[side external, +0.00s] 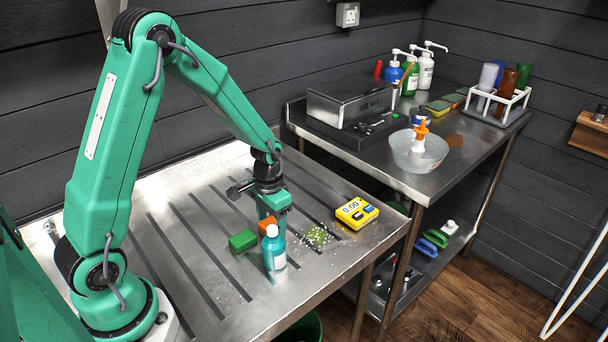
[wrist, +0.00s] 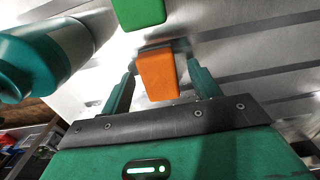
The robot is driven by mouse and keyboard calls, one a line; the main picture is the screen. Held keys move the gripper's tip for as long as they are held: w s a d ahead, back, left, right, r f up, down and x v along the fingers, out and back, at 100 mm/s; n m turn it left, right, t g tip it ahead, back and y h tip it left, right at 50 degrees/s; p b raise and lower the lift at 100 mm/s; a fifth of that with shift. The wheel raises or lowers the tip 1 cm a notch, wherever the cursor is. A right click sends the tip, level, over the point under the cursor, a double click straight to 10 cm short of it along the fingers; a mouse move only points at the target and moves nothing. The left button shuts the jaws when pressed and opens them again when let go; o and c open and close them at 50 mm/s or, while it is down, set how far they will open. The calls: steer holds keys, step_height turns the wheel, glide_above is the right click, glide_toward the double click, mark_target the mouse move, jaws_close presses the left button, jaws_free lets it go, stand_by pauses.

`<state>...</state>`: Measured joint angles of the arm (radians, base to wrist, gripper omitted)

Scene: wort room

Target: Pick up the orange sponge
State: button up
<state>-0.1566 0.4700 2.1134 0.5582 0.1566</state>
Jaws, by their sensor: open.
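The orange sponge (wrist: 158,77) shows in the wrist view between the two green fingers of my gripper (wrist: 162,70), with a visible gap to each finger. In the side view the sponge (side external: 266,224) is a small orange patch, partly hidden by my gripper (side external: 270,212) and the teal bottle. My gripper is open, pointing down over the metal drainboard. I cannot tell how far the fingertips reach down around the sponge.
A green block (side external: 242,240) lies just left of the sponge. Green and white crumbs (side external: 317,237) and a yellow timer (side external: 357,212) lie to the right. The grooved drainboard's left part is clear.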

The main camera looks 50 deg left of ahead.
mark_target(271, 221)
steer(key=c, duration=1.1)
steer(key=shift+o, duration=0.2)
step_height(271, 221, up, 10)
steer(key=shift+o, duration=0.5)
